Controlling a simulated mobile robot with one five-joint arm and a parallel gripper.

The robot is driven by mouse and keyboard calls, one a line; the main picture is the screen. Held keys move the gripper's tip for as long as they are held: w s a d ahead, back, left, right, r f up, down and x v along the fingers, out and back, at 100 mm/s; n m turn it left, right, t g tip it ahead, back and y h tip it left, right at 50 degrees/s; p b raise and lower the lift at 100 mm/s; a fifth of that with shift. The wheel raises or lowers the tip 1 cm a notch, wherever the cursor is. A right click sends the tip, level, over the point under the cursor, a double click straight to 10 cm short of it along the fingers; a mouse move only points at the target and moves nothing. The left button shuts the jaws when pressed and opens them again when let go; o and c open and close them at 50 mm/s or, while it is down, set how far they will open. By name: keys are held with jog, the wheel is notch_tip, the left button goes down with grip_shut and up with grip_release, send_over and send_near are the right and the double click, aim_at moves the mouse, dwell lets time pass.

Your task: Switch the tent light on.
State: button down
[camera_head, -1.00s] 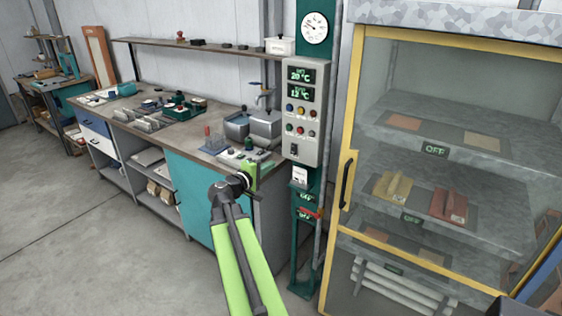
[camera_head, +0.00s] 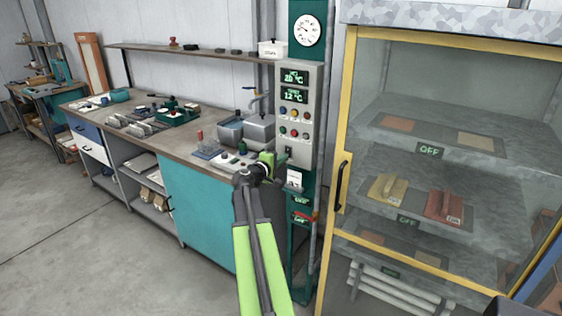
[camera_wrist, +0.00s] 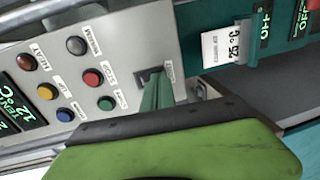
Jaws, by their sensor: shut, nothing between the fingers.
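The grey control panel (camera_head: 296,122) hangs on a green post and carries temperature displays, coloured lamps and buttons. Its black rocker switch (camera_wrist: 150,77) sits low on the panel, with a small label I cannot read; in the head view the switch (camera_head: 289,152) is just right of my gripper. My green gripper (camera_head: 268,160) is shut and empty in front of the panel's lower part. In the wrist view its fingertips (camera_wrist: 152,88) are at the switch and partly cover it; I cannot tell whether they touch. The yellow-framed glazed cabinet (camera_head: 345,130) stands at the right, its inside dim.
A workbench (camera_head: 150,137) with tools and metal tanks stands to the left of the post. A paper tag reading 25 °C (camera_wrist: 222,45) and small OFF displays are below the panel. A red-handled lever (camera_head: 303,217) sits lower on the post. The floor at left is clear.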

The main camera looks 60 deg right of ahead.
jog(key=shift+d, duration=0.2)
jog(key=a+f+b, duration=0.2)
jog(key=a, duration=1.2)
